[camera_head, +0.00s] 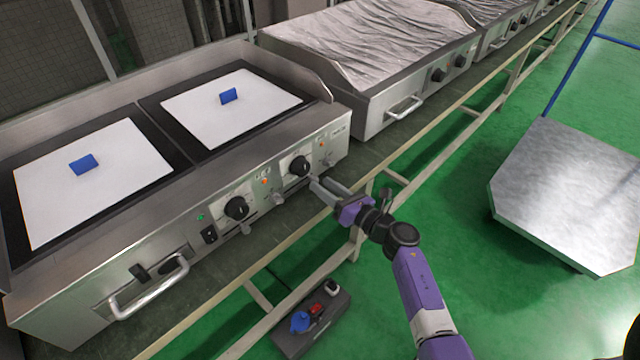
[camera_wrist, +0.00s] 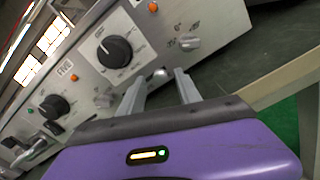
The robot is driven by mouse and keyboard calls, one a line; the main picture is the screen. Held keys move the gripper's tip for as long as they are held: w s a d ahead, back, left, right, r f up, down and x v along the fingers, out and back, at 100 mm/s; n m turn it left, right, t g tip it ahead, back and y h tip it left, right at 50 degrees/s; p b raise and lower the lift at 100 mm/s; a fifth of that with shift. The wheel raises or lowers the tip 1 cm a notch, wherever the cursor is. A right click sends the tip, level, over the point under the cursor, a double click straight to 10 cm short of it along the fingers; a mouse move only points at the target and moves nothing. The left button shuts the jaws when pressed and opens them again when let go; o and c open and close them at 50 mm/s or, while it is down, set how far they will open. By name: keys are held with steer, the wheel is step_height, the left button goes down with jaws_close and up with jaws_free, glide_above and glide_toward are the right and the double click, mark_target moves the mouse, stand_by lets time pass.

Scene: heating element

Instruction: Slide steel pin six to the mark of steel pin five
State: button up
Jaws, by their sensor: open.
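My gripper (camera_wrist: 159,77) is open at the front of the left griddle, below the right black knob (camera_wrist: 115,50); it also shows in the head view (camera_head: 316,182). A small rounded steel pin (camera_wrist: 160,71) sits between or just beyond the fingertips; contact cannot be told. Another steel pin (camera_wrist: 188,42) sticks out to the right, beside printed marks. No label for six is readable, so I cannot tell which pin is six.
The left black knob (camera_head: 236,208) and a front handle (camera_head: 150,288) protrude from the panel. Two white plates (camera_head: 75,205) (camera_head: 195,118) with blue blocks lie on top. A tool tray (camera_head: 330,318) is below. A metal table (camera_head: 570,200) stands right, with green floor between.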

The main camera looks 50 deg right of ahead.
steer(key=shift+w, duration=1.05)
jaws_close()
stand_by(0.7)
